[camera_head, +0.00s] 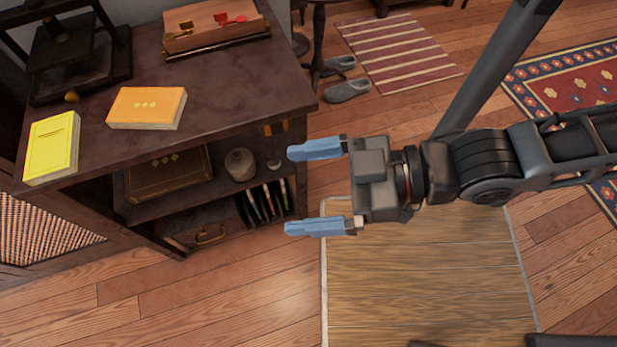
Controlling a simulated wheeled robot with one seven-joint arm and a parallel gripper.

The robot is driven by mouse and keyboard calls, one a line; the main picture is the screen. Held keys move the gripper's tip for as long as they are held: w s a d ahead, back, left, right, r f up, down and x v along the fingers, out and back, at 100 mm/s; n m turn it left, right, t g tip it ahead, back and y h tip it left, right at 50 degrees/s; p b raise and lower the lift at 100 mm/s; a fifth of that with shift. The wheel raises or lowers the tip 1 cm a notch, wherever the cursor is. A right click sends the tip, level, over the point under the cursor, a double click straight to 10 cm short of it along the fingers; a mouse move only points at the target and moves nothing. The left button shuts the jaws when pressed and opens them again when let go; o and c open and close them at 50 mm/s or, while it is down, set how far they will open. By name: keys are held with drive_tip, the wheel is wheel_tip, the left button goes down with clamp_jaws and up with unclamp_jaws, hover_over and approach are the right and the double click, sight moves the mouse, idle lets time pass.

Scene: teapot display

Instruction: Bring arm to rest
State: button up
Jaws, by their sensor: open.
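My gripper (318,189) is at the centre of the head view, its two blue fingers spread apart and pointing left. Nothing is between the fingers. My arm reaches in from the right edge of the picture, above a pale wooden board on the floor. The fingertips are close to the right front side of a dark cabinet (240,85) in the picture; I cannot tell the exact gap.
On the cabinet top lie a yellow book (52,147), an orange book (147,108), a wooden box (214,26) and a dark press (65,45). Its shelf holds a small jar (240,164). Slippers (347,91) and a striped rug (398,52) lie behind. Floor at lower left is clear.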

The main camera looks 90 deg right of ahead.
wheel_tip(320, 180, up, 6)
drive_tip(key=p, duration=0.5)
drive_tip(key=shift+f, duration=0.25)
idle(0.5)
